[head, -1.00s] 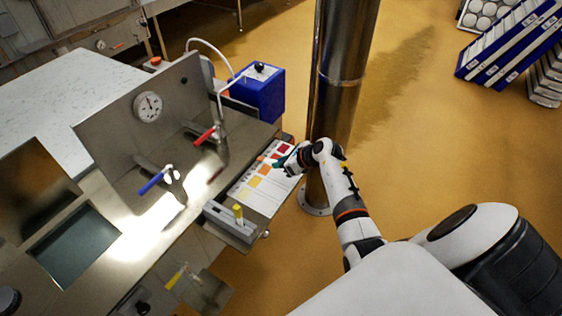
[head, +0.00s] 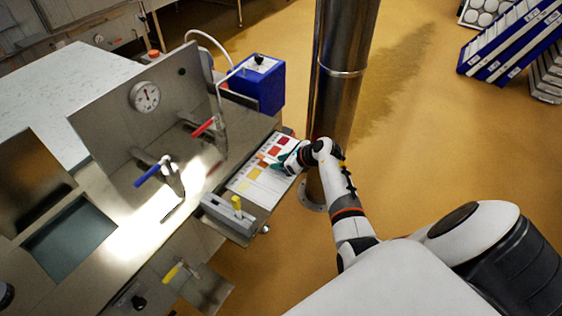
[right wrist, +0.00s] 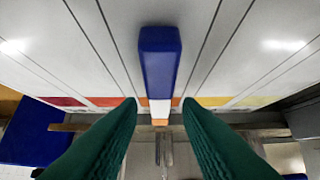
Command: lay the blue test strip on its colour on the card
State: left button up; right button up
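The colour card (head: 244,190) lies on the bench's right end, white with red, orange and yellow patches. My right gripper (head: 278,166) is low over the card's right side. In the right wrist view its two green fingers (right wrist: 160,108) are apart. The blue test strip (right wrist: 160,62) shows between and beyond the fingertips, with a blue body and a white end towards me. I see a gap on each side of it. It lines up with the orange patches; whether it lies flat on the card is hard to tell. My left gripper is out of view.
A blue box (head: 258,84) stands behind the card. A steel column (head: 338,90) rises close to the right. Red and blue valve handles (head: 150,174) are to the left.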

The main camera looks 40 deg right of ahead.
jog(key=shift+o, duration=0.7)
jog(key=shift+s+d+r, duration=0.15)
jog(key=shift+r, duration=0.05)
jog(key=v, duration=1.1)
jog(key=shift+s, duration=0.25)
jog(key=shift+r, duration=0.15)
